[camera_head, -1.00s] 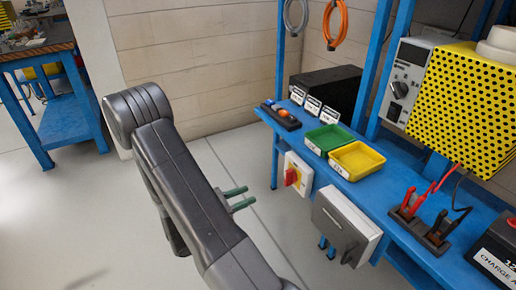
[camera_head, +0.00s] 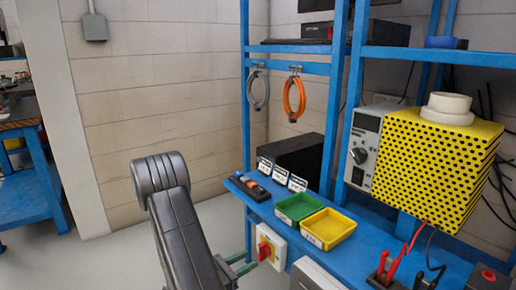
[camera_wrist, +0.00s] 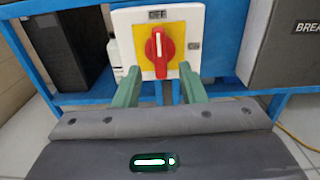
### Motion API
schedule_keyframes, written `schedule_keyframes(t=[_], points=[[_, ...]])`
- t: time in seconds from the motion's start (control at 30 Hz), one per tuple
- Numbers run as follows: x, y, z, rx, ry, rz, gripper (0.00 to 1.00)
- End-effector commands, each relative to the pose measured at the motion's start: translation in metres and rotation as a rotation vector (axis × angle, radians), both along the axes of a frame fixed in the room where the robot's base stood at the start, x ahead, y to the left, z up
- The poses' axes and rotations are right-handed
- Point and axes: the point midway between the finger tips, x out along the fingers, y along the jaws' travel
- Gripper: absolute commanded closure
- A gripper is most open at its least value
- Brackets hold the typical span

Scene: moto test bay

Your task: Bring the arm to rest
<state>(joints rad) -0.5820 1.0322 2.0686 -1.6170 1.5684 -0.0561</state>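My gripper (camera_head: 249,261) is in front of the blue bench, low and left of the bins. Its two green fingers stand apart with nothing between them, as the wrist view also shows my gripper (camera_wrist: 160,84). Beyond the fingertips is a red rotary switch (camera_wrist: 159,48) on a yellow plate and a white box, its handle upright. The switch (camera_head: 266,248) is just right of the fingertips in the head view. I cannot tell whether they touch the box. My arm is bent, with its dark elbow high.
The blue bench (camera_head: 384,246) carries a green bin (camera_head: 298,207), a yellow bin (camera_head: 328,228) and a perforated yellow box (camera_head: 432,160). An orange cable coil (camera_head: 294,97) hangs above. A dark box (camera_wrist: 279,42) is right of the switch. Floor left of my arm looks clear.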

Motion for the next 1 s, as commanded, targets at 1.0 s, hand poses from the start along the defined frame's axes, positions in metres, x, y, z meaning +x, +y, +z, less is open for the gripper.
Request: schedule_keyframes(t=[1.0], points=[[0.018,-0.023,0.0,0.0,0.0,0.003,0.63]])
